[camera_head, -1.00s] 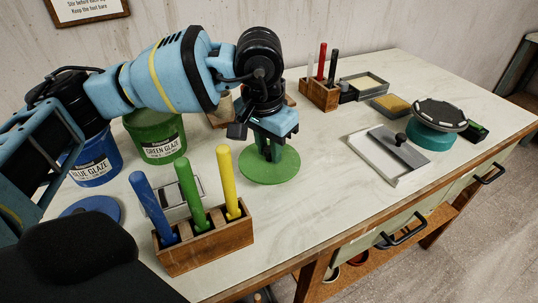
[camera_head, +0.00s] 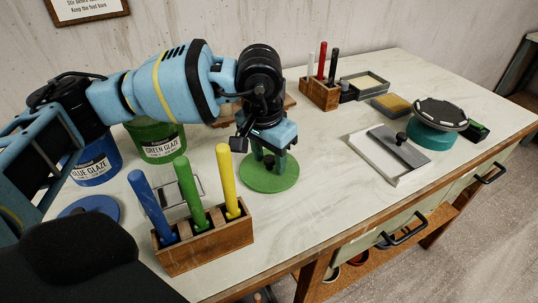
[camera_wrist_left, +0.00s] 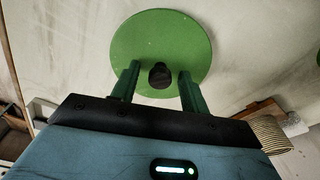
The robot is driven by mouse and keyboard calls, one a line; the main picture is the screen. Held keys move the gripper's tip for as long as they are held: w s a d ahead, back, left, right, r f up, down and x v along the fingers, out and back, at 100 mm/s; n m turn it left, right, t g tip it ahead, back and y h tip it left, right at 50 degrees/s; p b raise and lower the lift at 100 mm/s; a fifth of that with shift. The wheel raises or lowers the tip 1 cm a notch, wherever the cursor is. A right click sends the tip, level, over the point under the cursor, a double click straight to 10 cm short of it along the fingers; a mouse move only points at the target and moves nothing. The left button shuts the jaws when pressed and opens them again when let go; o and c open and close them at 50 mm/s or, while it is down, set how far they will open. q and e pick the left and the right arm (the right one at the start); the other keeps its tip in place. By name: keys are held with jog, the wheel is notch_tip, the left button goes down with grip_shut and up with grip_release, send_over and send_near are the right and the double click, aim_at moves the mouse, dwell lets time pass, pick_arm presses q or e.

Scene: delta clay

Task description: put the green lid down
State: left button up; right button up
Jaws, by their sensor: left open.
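The green lid (camera_head: 268,181) is a round flat disc with a dark knob (camera_wrist_left: 159,75) at its centre. It appears to lie flat on the pale tabletop, right of the rack of glaze sticks. My left gripper (camera_head: 269,160) points down over it. In the left wrist view its two green fingers (camera_wrist_left: 158,88) stand apart on either side of the knob, with a gap at each side. The gripper hides part of the lid in the head view. My right gripper is not in view.
A wooden rack (camera_head: 205,247) with blue, green and yellow sticks stands in front left. The green glaze bucket (camera_head: 158,142), blue glaze bucket (camera_head: 96,163) and blue lid (camera_head: 90,207) are at left. The tabletop between is clear.

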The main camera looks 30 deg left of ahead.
aim_at(265, 172)
pick_arm(q)
notch_tip(265, 172, up, 12)
jog(key=s, duration=0.1)
jog(key=shift+s+p, duration=0.2)
jog(key=shift+p, duration=0.15)
jog(key=shift+r, duration=0.2)
dwell(0.4)
